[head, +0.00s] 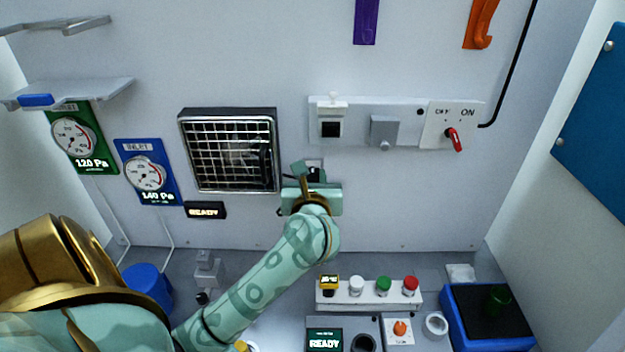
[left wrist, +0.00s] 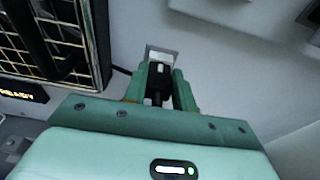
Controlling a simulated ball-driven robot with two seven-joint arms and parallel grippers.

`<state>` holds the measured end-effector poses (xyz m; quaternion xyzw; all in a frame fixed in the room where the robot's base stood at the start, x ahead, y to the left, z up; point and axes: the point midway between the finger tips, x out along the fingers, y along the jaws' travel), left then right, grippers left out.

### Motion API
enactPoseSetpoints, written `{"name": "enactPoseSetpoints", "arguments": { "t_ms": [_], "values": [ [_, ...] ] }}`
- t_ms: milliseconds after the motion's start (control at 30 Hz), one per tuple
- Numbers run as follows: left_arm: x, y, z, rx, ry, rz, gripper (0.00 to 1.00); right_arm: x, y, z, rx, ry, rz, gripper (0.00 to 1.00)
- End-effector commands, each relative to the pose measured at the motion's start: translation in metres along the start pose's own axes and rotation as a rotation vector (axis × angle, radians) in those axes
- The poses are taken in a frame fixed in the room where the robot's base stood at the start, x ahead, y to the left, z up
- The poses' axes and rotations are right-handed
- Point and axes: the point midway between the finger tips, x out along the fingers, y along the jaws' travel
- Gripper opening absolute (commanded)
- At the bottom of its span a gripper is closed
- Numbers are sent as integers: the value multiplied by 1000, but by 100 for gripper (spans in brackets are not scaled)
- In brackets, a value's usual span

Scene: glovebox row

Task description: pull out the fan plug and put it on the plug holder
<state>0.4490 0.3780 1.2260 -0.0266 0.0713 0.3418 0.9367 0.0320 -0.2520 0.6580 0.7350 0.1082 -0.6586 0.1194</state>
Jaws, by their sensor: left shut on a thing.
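My left gripper (head: 315,180) is at the back wall, just right of the square fan (head: 230,152). It is shut on a black plug (left wrist: 157,84), which sits between the fingers in the left wrist view. The plug is in front of a small pale wall plate (left wrist: 161,55); I cannot tell whether it is still seated in it. A dark cord shows between the fan and the plug. A grey block (head: 383,130) juts from the wall strip to the upper right; I cannot tell whether it is the plug holder. My right gripper is not in view.
A wall switch with a red knob (head: 454,138) is at the right. Two gauges, green (head: 75,138) and blue (head: 146,173), hang at the left. A button panel (head: 370,300) and a blue tray (head: 455,320) are on the bench. The wall right of the gripper is clear.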

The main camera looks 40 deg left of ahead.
Motion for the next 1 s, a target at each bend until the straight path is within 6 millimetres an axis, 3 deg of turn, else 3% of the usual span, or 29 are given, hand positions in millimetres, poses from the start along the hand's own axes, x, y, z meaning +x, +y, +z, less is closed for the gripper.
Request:
{"name": "enactPoseSetpoints", "arguments": {
  "t_ms": [33,67,133,433,567,1000],
  "values": [
    [1,0,2,0,-5,1,0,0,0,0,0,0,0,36],
    [1,0,2,0,-5,1,35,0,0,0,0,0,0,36],
    [0,0,2,0,-5,1,52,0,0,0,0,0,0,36],
    [-1,0,1,0,-3,0,52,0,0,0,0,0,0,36],
    [-14,0,0,0,-2,-2,52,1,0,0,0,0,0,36],
    [-125,0,-2,-2,0,-2,52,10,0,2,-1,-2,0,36]
  ]
}}
